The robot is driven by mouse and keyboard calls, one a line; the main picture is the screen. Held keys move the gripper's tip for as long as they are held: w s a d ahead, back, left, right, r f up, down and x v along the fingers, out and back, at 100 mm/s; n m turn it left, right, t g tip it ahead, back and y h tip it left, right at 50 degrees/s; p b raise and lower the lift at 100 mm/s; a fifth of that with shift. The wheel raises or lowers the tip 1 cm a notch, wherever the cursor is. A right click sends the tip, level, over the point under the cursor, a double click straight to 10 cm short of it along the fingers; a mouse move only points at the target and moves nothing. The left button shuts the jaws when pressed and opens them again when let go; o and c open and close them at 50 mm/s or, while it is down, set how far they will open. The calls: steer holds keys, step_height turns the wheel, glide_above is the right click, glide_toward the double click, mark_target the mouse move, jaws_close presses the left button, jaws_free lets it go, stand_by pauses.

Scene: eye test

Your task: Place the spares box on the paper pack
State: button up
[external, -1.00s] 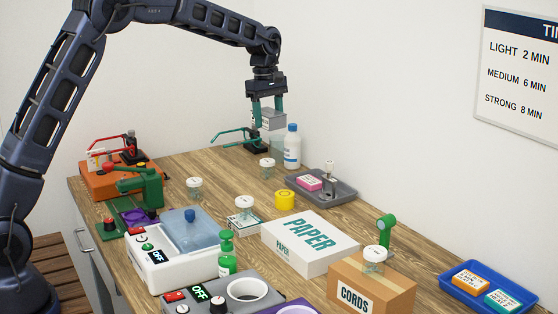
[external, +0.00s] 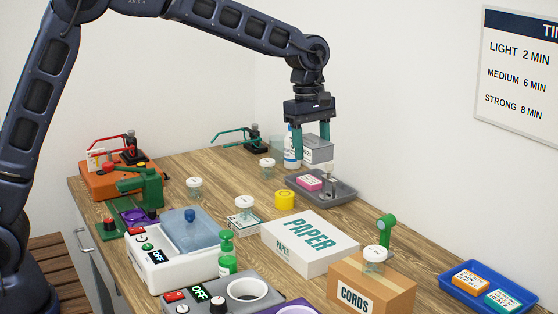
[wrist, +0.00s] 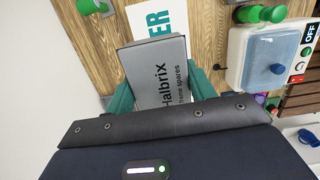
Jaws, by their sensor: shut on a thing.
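The spares box is a grey box (external: 318,150) with a light label. In the wrist view its label (wrist: 160,75) reads "Halbrix" and "spares", with part of the line covered. My gripper (external: 311,146) is shut on it, with one green finger on each side. The box hangs in the air above the back of the table, near the grey tray. The paper pack (external: 308,243) is a white box marked "PAPER" in green, lying on the table nearer the camera. In the wrist view a corner of the paper pack (wrist: 147,20) shows beyond the box.
A cardboard CORDS box (external: 372,287) with a jar (external: 375,257) on top stands right beside the paper pack. A yellow tape roll (external: 285,200), a grey tray (external: 322,190) and a green pump bottle (external: 227,253) are nearby. The pack's top is clear.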

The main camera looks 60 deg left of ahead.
mark_target(310, 235)
step_height(310, 235, down, 20)
steer(key=shift+r, duration=0.15)
stand_by(0.5)
steer(key=o, duration=1)
